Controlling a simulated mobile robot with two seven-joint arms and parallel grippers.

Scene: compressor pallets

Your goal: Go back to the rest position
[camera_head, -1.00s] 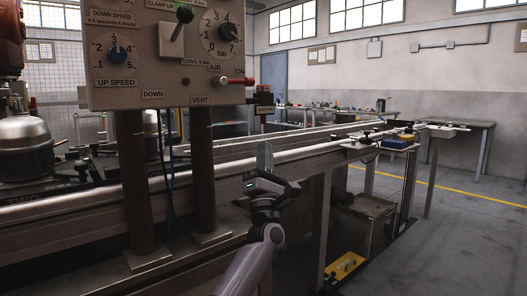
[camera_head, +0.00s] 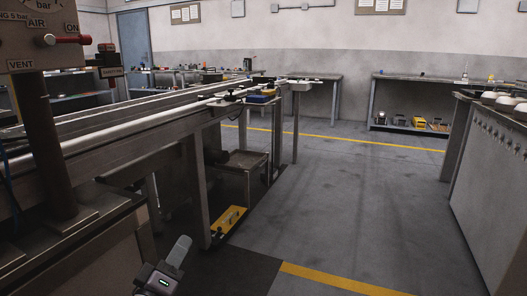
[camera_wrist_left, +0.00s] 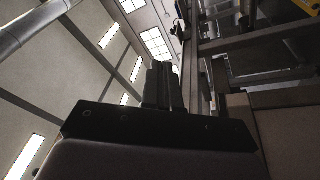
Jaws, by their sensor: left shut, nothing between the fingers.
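My left gripper (camera_head: 178,252) shows at the bottom of the head view, left of the middle, in front of the conveyor frame and above the dark floor. Its fingers point up and are shut with nothing between them. In the left wrist view the shut fingers (camera_wrist_left: 163,86) stand up against the wall and windows. My right gripper is in neither view.
The conveyor line (camera_head: 130,130) with its steel rail runs along the left. A control panel (camera_head: 40,40) on a post stands at the far left. A yellow item (camera_head: 230,220) lies low beside the frame. A grey bench (camera_head: 490,180) stands at right. The floor (camera_head: 340,210) between is clear.

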